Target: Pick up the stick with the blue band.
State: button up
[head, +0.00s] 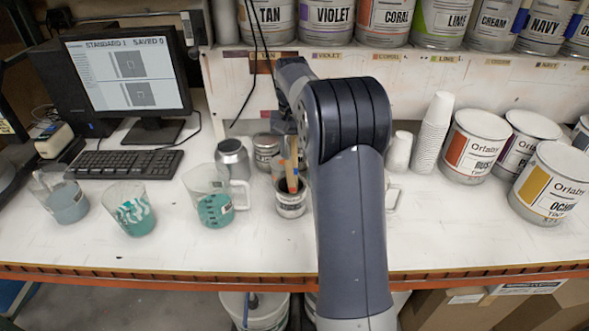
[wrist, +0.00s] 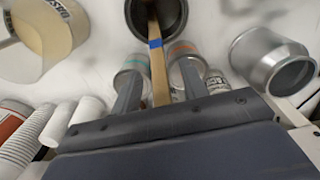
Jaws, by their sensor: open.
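The stick with the blue band (wrist: 155,58) shows in the wrist view as a flat wooden strip. Its far end is in a dark open can (wrist: 143,14). My gripper (wrist: 160,76) is open, with one finger on each side of the stick and gaps visible between them. In the head view, wooden sticks (head: 292,182) stand in a small can (head: 290,207) left of my arm. My arm hides most of the gripper there, and I cannot clearly tell the blue band in that view.
A silver metal bottle (head: 232,158) and a measuring jug (head: 214,205) stand left of the can. White cup stacks (head: 433,135) and paint tins (head: 473,148) stand right.

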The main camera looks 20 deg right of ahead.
jog(key=shift+f, duration=0.55)
grip_shut()
